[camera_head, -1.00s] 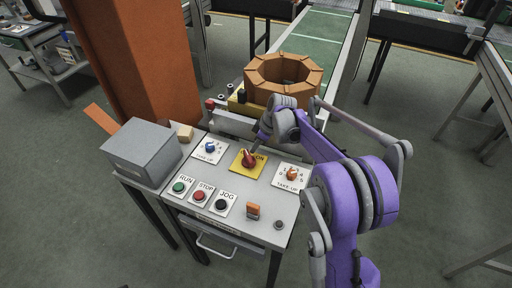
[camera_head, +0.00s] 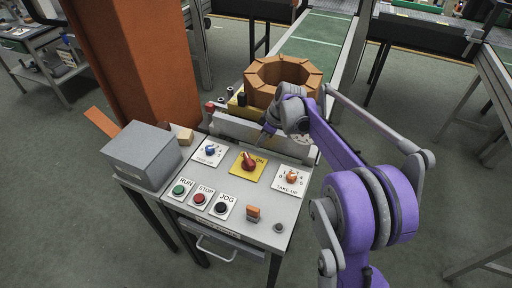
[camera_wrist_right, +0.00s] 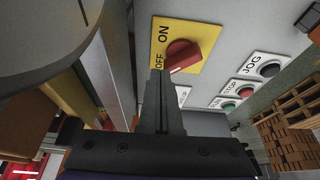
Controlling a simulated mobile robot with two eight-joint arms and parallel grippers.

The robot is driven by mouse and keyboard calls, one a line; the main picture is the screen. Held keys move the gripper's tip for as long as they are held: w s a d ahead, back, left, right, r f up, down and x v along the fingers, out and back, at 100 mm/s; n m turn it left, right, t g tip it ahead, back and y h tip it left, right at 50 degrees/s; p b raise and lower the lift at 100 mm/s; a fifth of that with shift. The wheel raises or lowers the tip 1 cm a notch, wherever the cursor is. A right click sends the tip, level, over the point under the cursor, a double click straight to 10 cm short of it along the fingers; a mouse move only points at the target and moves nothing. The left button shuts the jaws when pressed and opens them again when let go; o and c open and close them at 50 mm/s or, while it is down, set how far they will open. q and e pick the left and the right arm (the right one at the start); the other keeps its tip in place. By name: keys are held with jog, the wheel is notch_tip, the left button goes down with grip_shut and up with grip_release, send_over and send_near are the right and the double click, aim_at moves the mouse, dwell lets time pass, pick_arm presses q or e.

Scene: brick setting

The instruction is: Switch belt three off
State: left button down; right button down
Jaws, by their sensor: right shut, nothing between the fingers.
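The red rotary knob (camera_head: 248,162) sits on a yellow plate (camera_head: 238,174) in the middle of the sloping grey control panel (camera_head: 246,205). The word ON shows on the plate beside the knob in the head view. The right wrist view shows the red knob (camera_wrist_right: 184,56) close up, with OFF and ON on the yellow plate (camera_wrist_right: 205,32). My right gripper (camera_head: 264,141) is shut and empty, just behind the knob. Its fingers (camera_wrist_right: 160,78) end beside the knob near the OFF lettering; whether they touch it I cannot tell. My left gripper is out of view.
RUN (camera_head: 179,189), STOP (camera_head: 199,197) and JOG (camera_head: 221,207) buttons sit along the panel front. A blue knob (camera_head: 210,150) and an orange take-up knob (camera_head: 291,177) flank the yellow plate. A grey box (camera_head: 143,155) stands left; a brown ring (camera_head: 262,92) stands behind.

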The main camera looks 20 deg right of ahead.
jog(key=shift+v, duration=2.6)
jog(key=s+a+f+m+t+h+p, duration=0.1)
jog(key=s+a+m, duration=0.3)
jog(key=s, duration=0.9)
jog(key=s+a+f+m+t+h+p, duration=0.1)
jog(key=s+a+m, duration=0.3)
jog(key=s+a, duration=0.4)
jog(key=s+f+h+p, duration=0.1)
jog(key=s, duration=0.5)
jog(key=shift+s+a+m+p, duration=0.25)
jog(key=shift+s+m+p, duration=0.05)
jog(key=shift+s, duration=0.05)
jog(key=shift+f, duration=0.1)
